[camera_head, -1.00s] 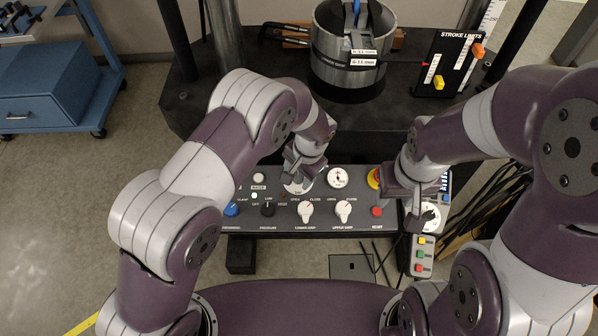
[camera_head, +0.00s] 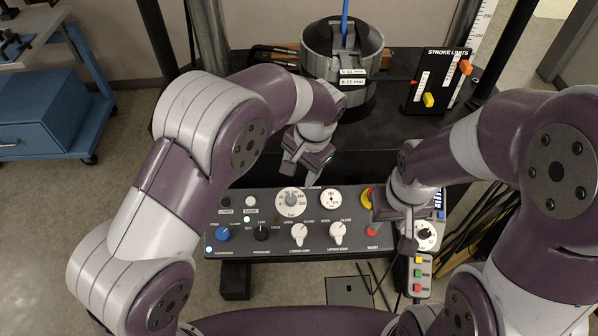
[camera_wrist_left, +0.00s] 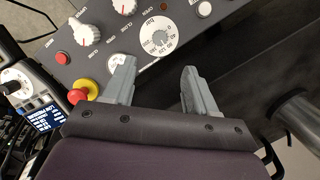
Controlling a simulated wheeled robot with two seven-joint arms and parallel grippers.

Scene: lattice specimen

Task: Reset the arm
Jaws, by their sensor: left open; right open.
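My left gripper (camera_head: 303,177) hangs open and empty above the back edge of the control panel (camera_head: 275,243), near the round dial gauge (camera_head: 291,201). In the left wrist view its two grey fingers (camera_wrist_left: 158,64) are spread apart, with the panel beyond them and nothing between them. My right gripper (camera_head: 408,222) is over the panel's right end, beside the red and yellow stop button (camera_head: 367,198). Its fingers are small and partly hidden by its own wrist. The stop button also shows in the left wrist view (camera_wrist_left: 85,90).
Behind the panel, a dark machine table (camera_head: 420,133) carries a grey metal cylinder (camera_head: 318,68) and a stroke limits board (camera_head: 436,82). A handheld control box (camera_head: 420,266) hangs at the panel's right end. A blue cabinet (camera_head: 40,115) stands at the far left.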

